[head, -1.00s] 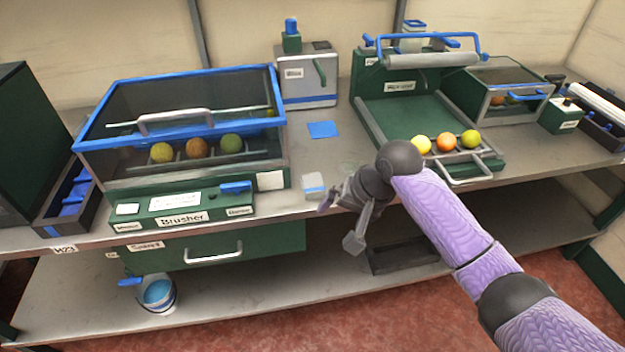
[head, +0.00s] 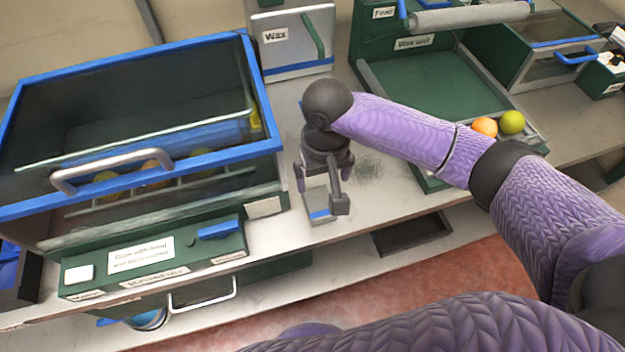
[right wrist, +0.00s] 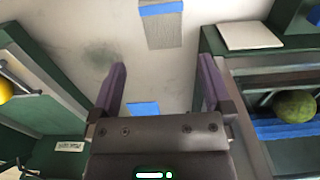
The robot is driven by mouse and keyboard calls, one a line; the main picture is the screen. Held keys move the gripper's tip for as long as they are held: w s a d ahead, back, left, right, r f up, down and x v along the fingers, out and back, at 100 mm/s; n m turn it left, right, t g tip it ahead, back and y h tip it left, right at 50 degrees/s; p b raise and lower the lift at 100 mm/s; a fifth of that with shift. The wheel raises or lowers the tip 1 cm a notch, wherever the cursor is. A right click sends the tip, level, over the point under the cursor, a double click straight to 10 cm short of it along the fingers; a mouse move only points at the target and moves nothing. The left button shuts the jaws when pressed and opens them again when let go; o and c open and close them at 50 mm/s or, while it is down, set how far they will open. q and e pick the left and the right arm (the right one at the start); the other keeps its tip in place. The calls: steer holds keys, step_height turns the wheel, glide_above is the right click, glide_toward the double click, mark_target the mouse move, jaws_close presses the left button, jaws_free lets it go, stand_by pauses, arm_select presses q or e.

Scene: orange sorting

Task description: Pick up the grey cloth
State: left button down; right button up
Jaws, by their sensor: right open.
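The grey cloth (head: 319,201), a small pale piece with a blue band, lies flat near the bench's front edge, right of the brusher. In the right wrist view the grey cloth (right wrist: 164,30) lies beyond my fingertips, roughly in line with the gap between them. My right gripper (head: 322,190) points down over the bench at the cloth, its fingers to either side of it in the head view. The right gripper (right wrist: 162,82) is open, with nothing between its fingers. Whether it touches the bench cannot be told. My left gripper is not in view.
The brusher (head: 150,262) with its blue-framed cover stands close on the left. The wax unit (head: 425,90) with fruit on its front rack stands right. A blue cloth (right wrist: 143,109) lies behind. A dark smudge (head: 368,166) marks the bench.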

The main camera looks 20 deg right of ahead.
mark_target(320, 205)
steer(key=f+b, duration=0.2)
steer(key=f, duration=0.2)
steer(key=f+b, duration=0.2)
steer(key=f, duration=0.3)
steer(key=shift+s+a+f+b, duration=0.1)
steer(key=shift+a+f+b, duration=0.1)
steer(key=shift+f+b, duration=0.15)
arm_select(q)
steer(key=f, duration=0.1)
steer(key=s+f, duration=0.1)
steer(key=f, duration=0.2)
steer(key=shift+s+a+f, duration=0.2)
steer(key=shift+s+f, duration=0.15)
arm_select(e)
steer(key=shift+r, duration=0.1)
